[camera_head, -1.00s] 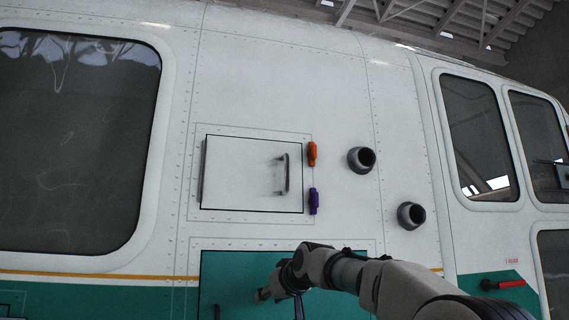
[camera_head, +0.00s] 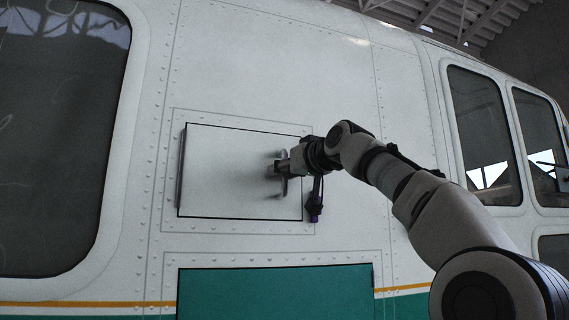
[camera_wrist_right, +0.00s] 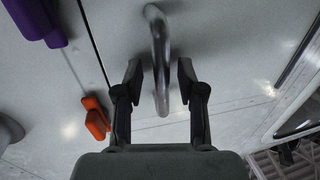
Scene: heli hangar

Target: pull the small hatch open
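The small hatch (camera_head: 225,170) is a white rectangular panel on the helicopter's side, lying flush in its frame, with a hinge along its left edge. Its metal handle (camera_head: 285,186) is near the right edge, partly hidden by my right gripper (camera_head: 282,168). In the right wrist view the handle (camera_wrist_right: 158,50) stands between the two open fingers of my right gripper (camera_wrist_right: 160,80), with a gap on each side. My left gripper is not in view.
An orange latch (camera_wrist_right: 96,118) shows there too. A green panel (camera_head: 270,295) lies below, and a large window (camera_head: 55,140) is at left.

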